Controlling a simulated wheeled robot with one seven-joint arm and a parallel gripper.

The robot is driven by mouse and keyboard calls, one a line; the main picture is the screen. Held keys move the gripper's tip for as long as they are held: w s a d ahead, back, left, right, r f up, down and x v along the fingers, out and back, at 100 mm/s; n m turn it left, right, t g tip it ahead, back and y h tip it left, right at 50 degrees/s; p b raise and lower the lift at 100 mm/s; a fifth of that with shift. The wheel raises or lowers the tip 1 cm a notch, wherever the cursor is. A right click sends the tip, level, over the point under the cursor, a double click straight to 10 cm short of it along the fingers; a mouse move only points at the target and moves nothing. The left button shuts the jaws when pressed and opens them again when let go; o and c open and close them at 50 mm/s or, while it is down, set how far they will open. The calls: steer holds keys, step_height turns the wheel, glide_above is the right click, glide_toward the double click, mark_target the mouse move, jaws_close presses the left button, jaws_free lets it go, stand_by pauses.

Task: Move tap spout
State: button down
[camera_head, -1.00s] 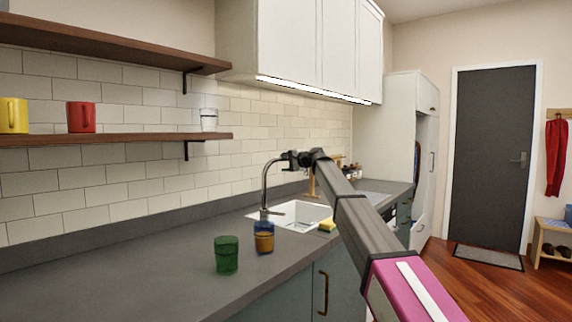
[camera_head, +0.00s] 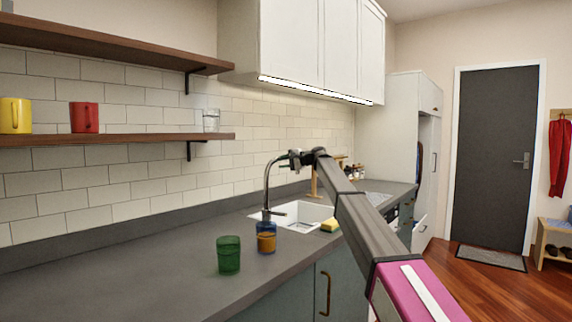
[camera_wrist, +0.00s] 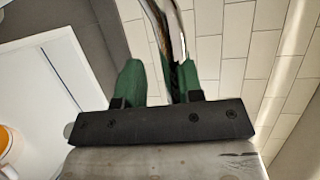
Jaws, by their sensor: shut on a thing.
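The chrome tap spout (camera_head: 266,188) rises in a tall arc at the left end of the sink (camera_head: 298,216). My gripper (camera_head: 290,159) is at the top end of the arc, shut on the spout. In the wrist view the shiny spout (camera_wrist: 158,22) comes down from the top edge towards my gripper (camera_wrist: 160,72), whose green fingers stand either side of it. It looks close to the right finger. The exact contact is hidden behind the black gripper bar and is small in the head view.
A yellow sponge (camera_head: 330,225) lies at the sink's front edge. The counter (camera_head: 130,275) is clear at the left. Wooden shelves (camera_head: 120,140) hang above.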

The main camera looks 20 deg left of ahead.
steer(key=shift+w+a+n+g, duration=0.2)
steer(key=shift+n+g, duration=0.1)
steer(key=shift+g, duration=0.1)
steer(key=c, duration=0.8)
jaws_free()
steer(key=d, duration=0.3)
steer(key=d+r, duration=0.1)
steer(key=d, duration=0.3)
steer(key=d+r, duration=0.1)
steer(key=d, duration=0.2)
steer(key=shift+d, duration=0.35)
